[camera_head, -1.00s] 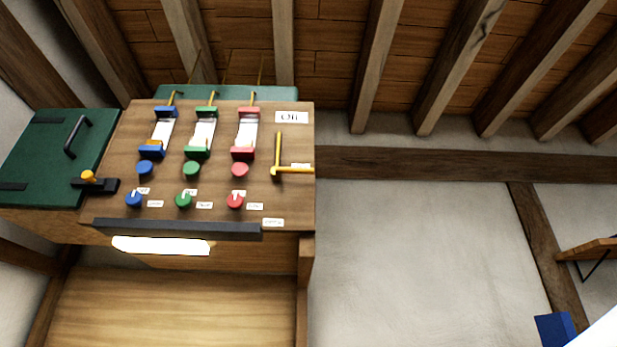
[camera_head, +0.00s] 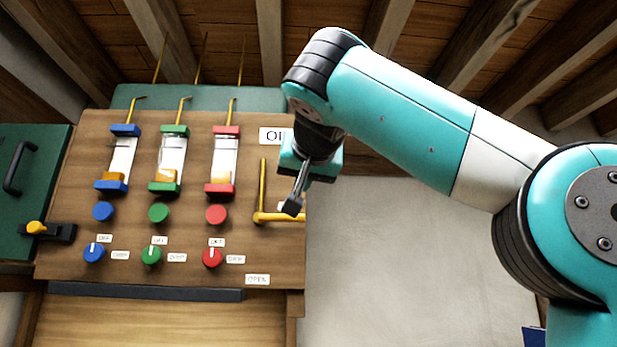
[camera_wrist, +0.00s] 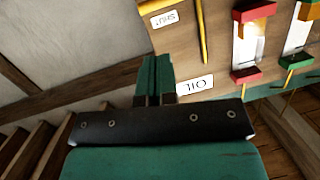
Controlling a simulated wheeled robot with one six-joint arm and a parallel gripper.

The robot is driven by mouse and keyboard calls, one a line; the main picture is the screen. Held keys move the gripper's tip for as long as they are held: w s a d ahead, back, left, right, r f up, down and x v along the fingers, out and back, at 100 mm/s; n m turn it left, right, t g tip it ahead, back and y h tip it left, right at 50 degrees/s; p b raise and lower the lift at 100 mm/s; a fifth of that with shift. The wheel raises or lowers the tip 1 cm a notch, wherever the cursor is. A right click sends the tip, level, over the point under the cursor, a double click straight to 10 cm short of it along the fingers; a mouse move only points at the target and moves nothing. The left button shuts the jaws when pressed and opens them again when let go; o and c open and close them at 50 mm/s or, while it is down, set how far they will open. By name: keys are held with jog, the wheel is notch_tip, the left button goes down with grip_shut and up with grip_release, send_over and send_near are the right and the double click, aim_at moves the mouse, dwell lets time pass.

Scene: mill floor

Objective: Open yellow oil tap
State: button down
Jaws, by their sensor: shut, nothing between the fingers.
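The yellow oil tap (camera_head: 263,184) is an L-shaped yellow lever on the right side of the wooden panel. One rod stands upright below the OIL sign (camera_head: 271,136) and another runs right from the corner. In the wrist view, a yellow rod (camera_wrist: 202,32) shows beside the OIL sign (camera_wrist: 194,86), which appears upside down. My gripper (camera_head: 293,206) is shut and empty. In the head view its dark tip overlaps the space just above the horizontal rod, right of the upright one. I cannot tell whether it touches. An OPEN label (camera_head: 258,279) sits below the tap.
Left of the tap are red (camera_head: 217,214), green (camera_head: 158,213) and blue (camera_head: 103,211) knobs, with glass oilers above and switches below. A green door (camera_head: 30,170) with a black handle stands at far left. A dark bar (camera_head: 145,292) edges the panel's bottom. Bare wall lies right.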

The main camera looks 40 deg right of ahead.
aim_at(281, 219)
jog(key=s+d+r+m, duration=0.2)
jog(key=r, duration=0.1)
jog(key=shift+s+g+h+p, duration=0.2)
jog(key=shift+g+h+p, duration=0.1)
jog(key=shift+h+p, duration=0.1)
jog(key=shift+d, duration=0.1)
jog(key=f+x, duration=0.2)
jog(key=x, duration=1)
jog(key=shift+w+a+f, duration=0.2)
jog(key=shift+w+f, duration=0.05)
jog(key=shift+f, duration=0.1)
